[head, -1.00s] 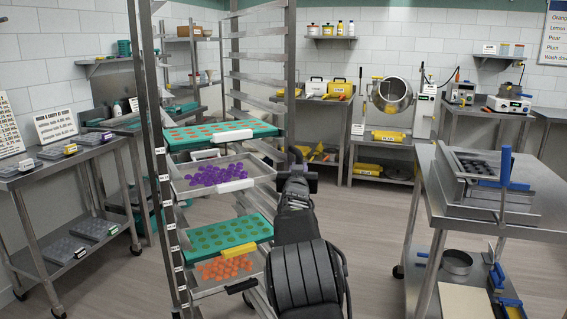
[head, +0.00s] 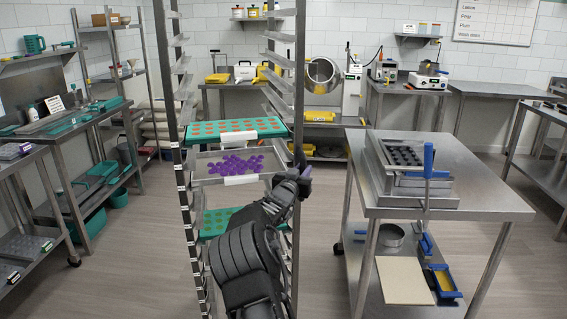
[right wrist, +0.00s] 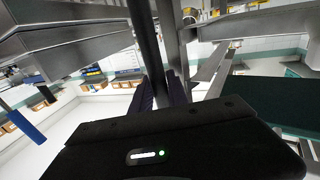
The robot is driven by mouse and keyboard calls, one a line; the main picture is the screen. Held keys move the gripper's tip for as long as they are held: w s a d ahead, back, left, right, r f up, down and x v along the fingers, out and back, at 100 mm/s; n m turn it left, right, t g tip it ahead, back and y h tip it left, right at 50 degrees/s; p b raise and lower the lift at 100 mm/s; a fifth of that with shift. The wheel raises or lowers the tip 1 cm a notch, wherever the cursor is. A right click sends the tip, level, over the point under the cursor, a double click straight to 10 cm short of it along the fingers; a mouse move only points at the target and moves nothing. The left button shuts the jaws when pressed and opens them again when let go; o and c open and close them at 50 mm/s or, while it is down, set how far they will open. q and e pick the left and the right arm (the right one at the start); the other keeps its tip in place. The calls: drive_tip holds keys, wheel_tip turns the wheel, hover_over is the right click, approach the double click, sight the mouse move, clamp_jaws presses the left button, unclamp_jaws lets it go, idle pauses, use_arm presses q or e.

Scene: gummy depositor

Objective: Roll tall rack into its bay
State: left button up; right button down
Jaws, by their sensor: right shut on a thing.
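The tall rack (head: 174,150) is a metal frame with rails, standing in front of me on the floor. It bears a teal tray of orange pieces (head: 203,139), a metal tray of purple gummies (head: 205,181) and a lower teal tray (head: 213,234). My right gripper (head: 301,172) is at the rack's right near post, below the top tray. In the right wrist view, my right gripper's fingers (right wrist: 162,95) are shut around a dark upright post (right wrist: 141,35). My right arm hides the rack's lower right part. My left gripper is not in view. I cannot tell which spot is the bay.
A steel table (head: 500,198) with a blue-handled press stands close on the right. Benches line the left (head: 62,140) and back (head: 400,90). A mixing drum (head: 322,74) stands at the back. Floor is open between rack and right table, and left of the rack.

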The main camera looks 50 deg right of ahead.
drive_tip(key=s+d+m+g+p, duration=0.3)
drive_tip(key=s+d+g+p, duration=0.2)
drive_tip(key=s, duration=0.7)
drive_tip(key=shift+s+d+f+m+g+h, duration=0.15)
drive_tip(key=shift+s+d+m+g+h, duration=0.15)
drive_tip(key=shift+d+g, duration=0.1)
drive_tip(key=shift+s, duration=0.1)
drive_tip(key=c, duration=1.3)
unclamp_jaws()
drive_tip(key=shift+s, duration=0.15)
drive_tip(key=a+b, duration=0.1)
drive_tip(key=a, duration=0.6)
drive_tip(key=shift+w+a+b, duration=0.3)
drive_tip(key=shift+a, duration=0.1)
